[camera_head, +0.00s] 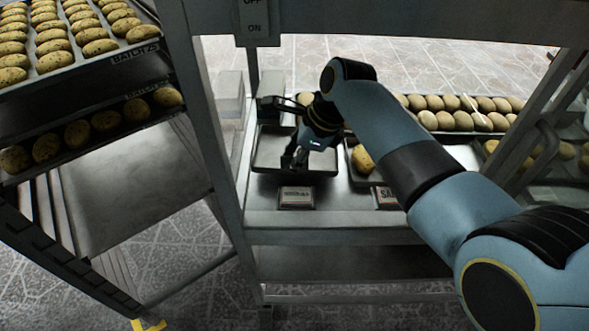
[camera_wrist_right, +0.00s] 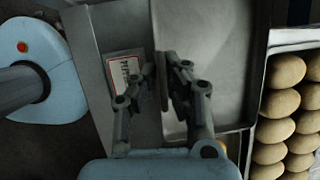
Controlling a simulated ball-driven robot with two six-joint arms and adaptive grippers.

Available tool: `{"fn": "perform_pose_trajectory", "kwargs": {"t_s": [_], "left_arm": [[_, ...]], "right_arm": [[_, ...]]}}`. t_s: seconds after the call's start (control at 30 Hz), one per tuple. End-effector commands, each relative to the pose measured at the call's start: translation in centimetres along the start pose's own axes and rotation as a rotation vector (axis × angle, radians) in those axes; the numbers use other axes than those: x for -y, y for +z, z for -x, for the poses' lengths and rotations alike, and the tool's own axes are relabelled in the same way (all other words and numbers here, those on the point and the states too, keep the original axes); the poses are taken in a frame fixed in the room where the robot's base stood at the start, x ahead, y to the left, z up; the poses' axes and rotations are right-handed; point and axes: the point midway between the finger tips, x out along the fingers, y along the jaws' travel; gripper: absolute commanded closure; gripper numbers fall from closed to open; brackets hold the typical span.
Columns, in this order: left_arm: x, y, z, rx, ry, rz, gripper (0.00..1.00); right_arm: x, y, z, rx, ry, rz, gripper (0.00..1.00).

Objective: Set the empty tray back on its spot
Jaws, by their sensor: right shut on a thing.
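The empty grey tray (camera_head: 268,158) is at the left end of the metal counter, behind a small label plate (camera_head: 296,197). In the right wrist view the bare tray floor (camera_wrist_right: 225,55) shows, with the label plate (camera_wrist_right: 124,72) beside its rim. My right gripper (camera_head: 297,160) is at the tray's front edge. In the right wrist view its fingers (camera_wrist_right: 163,85) are closed on the tray's rim. The arm hides part of the counter to the right. I cannot tell whether the tray rests fully on the counter. My left gripper is not in view.
A tray of loaves (camera_wrist_right: 283,110) stands close beside the empty tray, and a second label plate (camera_head: 388,197) sits in front of it. A long row of loaves (camera_head: 455,121) lies farther back. A rack (camera_head: 120,62) with loaded trays stands at the left. A frame post (camera_head: 205,110) rises between.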

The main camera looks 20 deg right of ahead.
Motion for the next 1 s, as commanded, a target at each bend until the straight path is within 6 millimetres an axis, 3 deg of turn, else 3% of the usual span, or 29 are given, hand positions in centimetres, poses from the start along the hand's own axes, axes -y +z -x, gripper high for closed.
{"fn": "perform_pose_trajectory", "kwargs": {"t_s": [0.13,0.47,0.5,0.67,1.0], "left_arm": [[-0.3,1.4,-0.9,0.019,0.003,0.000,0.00],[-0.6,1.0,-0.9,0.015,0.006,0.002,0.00],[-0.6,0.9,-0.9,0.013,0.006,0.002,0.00],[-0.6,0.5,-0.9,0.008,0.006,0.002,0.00],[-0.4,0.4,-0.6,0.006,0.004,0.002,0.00]], "right_arm": [[-0.3,-1.0,-2.3,-0.002,0.002,-0.001,1.00],[-0.3,-1.0,-2.4,0.000,0.000,0.000,1.00],[-0.3,-1.1,-2.5,-0.001,0.000,-0.001,0.90],[-0.3,-1.1,-2.5,-0.001,0.000,-0.001,0.69],[-0.3,-1.0,-1.8,-0.001,0.000,0.000,0.69]]}}
